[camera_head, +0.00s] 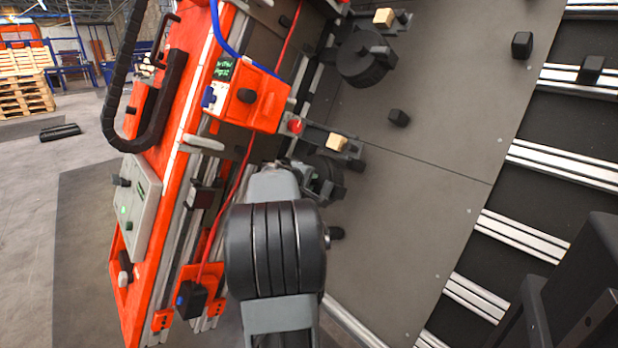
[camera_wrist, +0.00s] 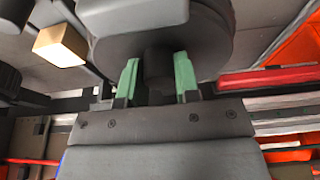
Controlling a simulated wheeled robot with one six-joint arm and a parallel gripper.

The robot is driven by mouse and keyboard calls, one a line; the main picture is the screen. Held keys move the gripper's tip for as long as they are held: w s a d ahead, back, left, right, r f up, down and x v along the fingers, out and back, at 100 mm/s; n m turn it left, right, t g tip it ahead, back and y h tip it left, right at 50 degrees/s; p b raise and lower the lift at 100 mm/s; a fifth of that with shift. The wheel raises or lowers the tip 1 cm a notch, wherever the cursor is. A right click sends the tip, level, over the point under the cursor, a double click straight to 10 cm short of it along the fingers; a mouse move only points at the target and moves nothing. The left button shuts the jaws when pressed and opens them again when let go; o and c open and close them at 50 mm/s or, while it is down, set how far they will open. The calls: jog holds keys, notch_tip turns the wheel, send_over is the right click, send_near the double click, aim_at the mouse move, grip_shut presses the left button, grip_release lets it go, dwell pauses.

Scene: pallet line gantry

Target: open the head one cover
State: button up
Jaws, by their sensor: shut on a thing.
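A round dark cover (camera_wrist: 205,42) fills the upper middle of the wrist view, with a short dark knob (camera_wrist: 157,66) at its near side. My gripper (camera_wrist: 156,74) has its two green fingers on either side of this knob and is shut on it. In the head view the lower round head (camera_head: 326,172) is partly hidden behind my arm, and my fingers are hidden there too. A second round dark head (camera_head: 362,62) sits higher on the same machine, apart from my gripper. No head number is readable. The cover looks closed, though its edge is partly out of sight.
A pale wooden block (camera_head: 337,142) sits beside the lower head, and another (camera_head: 384,17) is by the upper head. An orange control box (camera_head: 255,97) with a small display and cables is close on the left. A grey panel (camera_head: 425,120) with black knobs spreads to the right.

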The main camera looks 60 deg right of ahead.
jog(key=shift+w+a+r, duration=0.4)
jog(key=shift+w+a, duration=0.1)
jog(key=shift+w, duration=0.05)
jog(key=shift+w+r, duration=0.1)
jog(key=shift+w, duration=0.05)
jog(key=shift+w+a+r, duration=0.2)
jog(key=shift+w+a, duration=0.1)
jog(key=shift+w, duration=0.15)
jog(key=shift+w+a+r, duration=0.15)
jog(key=shift+w+a, duration=0.1)
jog(key=shift+w, duration=0.15)
jog(key=shift+w, duration=0.1)
jog(key=shift+w+a+r+p, duration=0.2)
jog(key=shift+w+p, duration=0.05)
jog(key=shift+w, duration=0.2)
jog(key=shift+w+a+r+p, duration=0.15)
jog(key=shift+w+a+p, duration=0.05)
jog(key=shift+w, duration=0.25)
